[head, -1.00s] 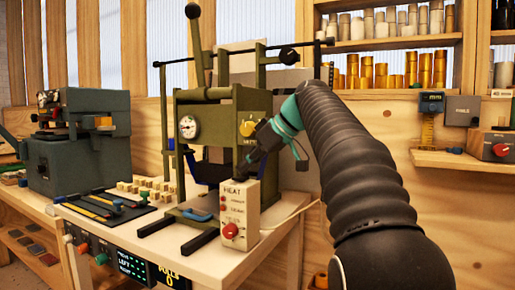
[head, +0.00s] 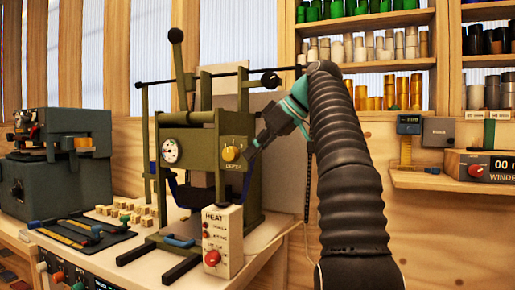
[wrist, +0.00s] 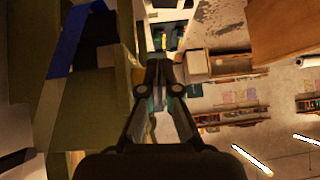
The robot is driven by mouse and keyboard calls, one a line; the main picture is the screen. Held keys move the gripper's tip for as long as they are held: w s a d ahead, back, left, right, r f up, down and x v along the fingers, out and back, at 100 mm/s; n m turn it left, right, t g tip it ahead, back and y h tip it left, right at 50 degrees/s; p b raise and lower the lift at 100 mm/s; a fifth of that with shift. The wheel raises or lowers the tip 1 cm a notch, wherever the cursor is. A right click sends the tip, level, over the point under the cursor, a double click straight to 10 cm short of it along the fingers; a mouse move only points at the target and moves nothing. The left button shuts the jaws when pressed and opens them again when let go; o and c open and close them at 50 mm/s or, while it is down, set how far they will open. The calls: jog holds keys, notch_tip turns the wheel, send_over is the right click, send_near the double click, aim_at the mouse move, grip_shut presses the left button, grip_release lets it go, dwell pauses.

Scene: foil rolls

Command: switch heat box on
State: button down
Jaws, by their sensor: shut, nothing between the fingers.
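The heat box is a cream upright box labelled HEAT (head: 236,238). It stands on the bench at the front right foot of the green press. Its front has a red knob (head: 212,258) low down and small lamps or buttons above, too small to read. My gripper (head: 249,159) is above and slightly right of the box, apart from it, near the press's yellow DEPTH knob (head: 231,153). The dark fingers are closed together with nothing between them; they also show in the wrist view (wrist: 159,68). The heat box cannot be clearly made out in the wrist view.
The green press (head: 190,150) with a round gauge stands behind the box. A dark mat with tools (head: 85,235) and several small wooden blocks (head: 130,212) lie left. A grey machine (head: 60,170) stands far left. A wall shelf (head: 440,181) holds devices at right.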

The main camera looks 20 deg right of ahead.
jog(key=shift+s+d+r, duration=0.35)
jog(key=shift+d, duration=0.1)
jog(key=shift+s, duration=0.1)
dwell(0.4)
jog(key=s+a+f+m+h, duration=0.3)
jog(key=s+a+f+m, duration=0.4)
jog(key=s+f, duration=0.3)
jog(key=s+f+h, duration=0.1)
jog(key=s+f, duration=0.5)
jog(key=f, duration=0.4)
jog(key=s+f+m+h, duration=0.1)
jog(key=s+f, duration=0.5)
jog(key=f, duration=0.4)
jog(key=s+f+h, duration=0.1)
jog(key=s+f, duration=0.4)
jog(key=f, duration=0.5)
jog(key=shift+s+m+h, duration=0.4)
